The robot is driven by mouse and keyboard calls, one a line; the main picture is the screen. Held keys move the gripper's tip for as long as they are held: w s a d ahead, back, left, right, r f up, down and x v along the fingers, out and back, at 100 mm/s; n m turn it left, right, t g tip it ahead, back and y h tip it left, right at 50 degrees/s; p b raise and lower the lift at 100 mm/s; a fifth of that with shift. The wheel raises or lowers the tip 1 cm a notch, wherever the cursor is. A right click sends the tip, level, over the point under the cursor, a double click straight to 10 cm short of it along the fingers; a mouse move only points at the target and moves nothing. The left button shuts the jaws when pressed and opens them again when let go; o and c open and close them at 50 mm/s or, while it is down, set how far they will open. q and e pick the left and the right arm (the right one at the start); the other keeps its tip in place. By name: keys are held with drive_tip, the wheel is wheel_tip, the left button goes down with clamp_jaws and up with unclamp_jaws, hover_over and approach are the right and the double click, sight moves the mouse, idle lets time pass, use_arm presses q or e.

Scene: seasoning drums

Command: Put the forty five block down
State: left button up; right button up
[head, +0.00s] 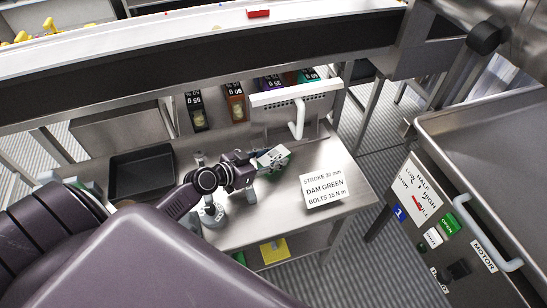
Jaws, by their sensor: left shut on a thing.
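My left gripper (258,164) reaches in from the left over the steel bench and is shut on a small block (275,158). The block looks pale grey with green beside it. The gripper covers part of it, and any number on it is too small to read. I cannot tell whether it touches the bench or hangs just above it. My right gripper is not in view.
A black tray (142,174) is left. A yellow item (274,251) sits below. A steel machine (480,150) is right.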

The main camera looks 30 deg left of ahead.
use_arm(q)
drive_tip(key=shift+f, duration=0.2)
drive_tip(key=o, duration=1.2)
drive_tip(key=shift+r, duration=0.15)
